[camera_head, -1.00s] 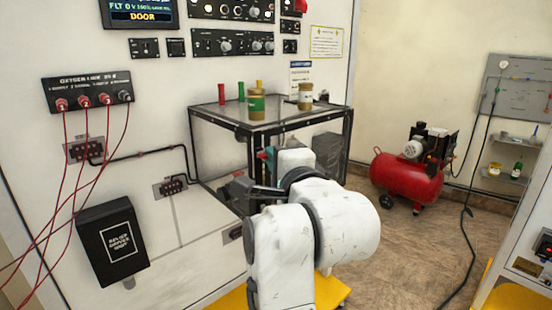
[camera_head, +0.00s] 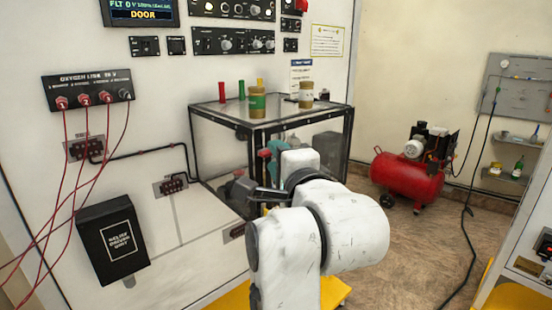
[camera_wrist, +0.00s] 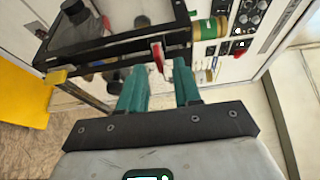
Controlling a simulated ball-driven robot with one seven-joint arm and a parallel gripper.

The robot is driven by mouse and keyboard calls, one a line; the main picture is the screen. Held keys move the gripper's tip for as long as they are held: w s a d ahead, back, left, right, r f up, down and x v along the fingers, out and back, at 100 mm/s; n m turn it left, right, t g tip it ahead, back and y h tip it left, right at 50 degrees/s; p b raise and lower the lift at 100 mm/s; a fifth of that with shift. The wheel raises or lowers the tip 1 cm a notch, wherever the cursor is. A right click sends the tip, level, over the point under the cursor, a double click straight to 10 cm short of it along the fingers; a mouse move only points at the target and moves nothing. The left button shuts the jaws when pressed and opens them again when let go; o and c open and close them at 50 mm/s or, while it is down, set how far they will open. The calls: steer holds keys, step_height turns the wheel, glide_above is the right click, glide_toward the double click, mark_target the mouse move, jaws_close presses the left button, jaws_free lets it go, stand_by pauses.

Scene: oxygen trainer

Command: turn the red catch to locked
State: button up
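The red catch (camera_wrist: 157,55) shows in the wrist view at the black frame of the clear-sided box. It lies between and just beyond the two teal fingers of my gripper (camera_wrist: 160,68). The fingers are apart, and a gap shows on both sides of the catch, so no contact is visible. In the head view my gripper (camera_head: 269,160) is at the front of the box (camera_head: 256,131), mostly covered by my arm.
Two jars, a near one (camera_head: 257,104) and a farther one (camera_head: 306,97), stand on the box top with small coloured posts behind. A black cable (camera_head: 150,152) runs along the panel left of the box. A red compressor (camera_head: 408,178) stands on the floor at right, with open floor before it.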

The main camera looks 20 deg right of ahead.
steer(key=s+b, duration=0.1)
steer(key=s, duration=0.8)
steer(key=shift+s+a+b, duration=0.25)
steer(key=shift+a+b, duration=0.05)
steer(key=shift+a, duration=0.1)
steer(key=s+d+f+n+g, duration=0.2)
steer(key=f+n+g, duration=0.15)
steer(key=f, duration=0.65)
steer(key=s+d+f+n+g, duration=0.2)
steer(key=d+f+n, duration=0.15)
steer(key=f, duration=0.55)
steer(key=s+d+f+n+g, duration=0.1)
steer(key=s+f+n+g, duration=0.2)
steer(key=f, duration=0.7)
steer(key=s+d+f+n+g+y, duration=0.1)
steer(key=s+f+n+g, duration=0.7)
steer(key=s+f, duration=1.2)
steer(key=shift+s+d+n, duration=0.2)
steer(key=shift+d+n, duration=0.1)
steer(key=shift+w+r+g, duration=0.1)
steer(key=shift+g, duration=0.15)
